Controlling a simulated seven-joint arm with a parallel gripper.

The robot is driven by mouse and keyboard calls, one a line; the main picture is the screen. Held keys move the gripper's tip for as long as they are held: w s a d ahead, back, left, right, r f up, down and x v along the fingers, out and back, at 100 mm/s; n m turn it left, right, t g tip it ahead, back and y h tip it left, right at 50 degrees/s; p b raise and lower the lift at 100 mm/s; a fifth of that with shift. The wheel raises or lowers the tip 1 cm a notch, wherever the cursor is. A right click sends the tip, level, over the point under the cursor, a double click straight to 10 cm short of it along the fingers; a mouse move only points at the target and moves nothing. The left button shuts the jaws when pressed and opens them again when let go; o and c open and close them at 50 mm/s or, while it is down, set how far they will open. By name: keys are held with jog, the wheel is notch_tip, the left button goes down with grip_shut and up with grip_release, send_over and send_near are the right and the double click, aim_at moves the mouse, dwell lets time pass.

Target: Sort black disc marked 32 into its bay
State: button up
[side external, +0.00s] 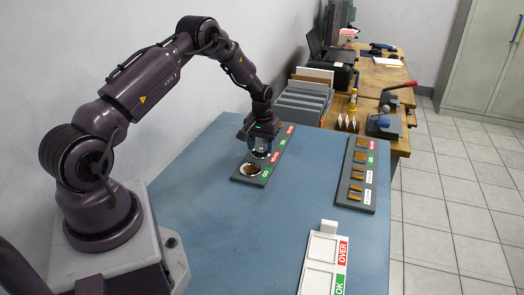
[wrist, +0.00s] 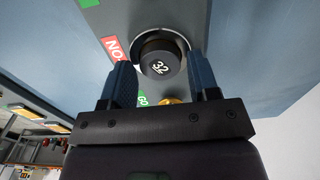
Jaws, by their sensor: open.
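The black disc marked 32 (wrist: 160,60) shows in the wrist view with its number facing my camera. It sits at a round ringed opening in the grey gauge plate (side external: 242,178), near a red label starting "NO" (wrist: 115,48). My gripper (side external: 259,150) is low over that plate. In the wrist view its blue fingers (wrist: 160,70) are apart, one on each side of the disc; I cannot tell whether they touch it. The side view hides the disc behind my gripper. The white bay tray (side external: 305,285), labelled OVER (side external: 342,253) and OK (side external: 339,285), lies at the front right.
A nearer ringed opening (side external: 251,170) on the plate is clear of my gripper. A second grey board (side external: 369,203) with slots and labels lies along the table's right edge. The blue table (side external: 265,225) between plate and tray is bare. A wooden bench (side external: 383,88) stands behind.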

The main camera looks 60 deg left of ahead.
aim_at(261, 148)
jog(key=c, duration=0.7)
jog(key=shift+r, duration=2.55)
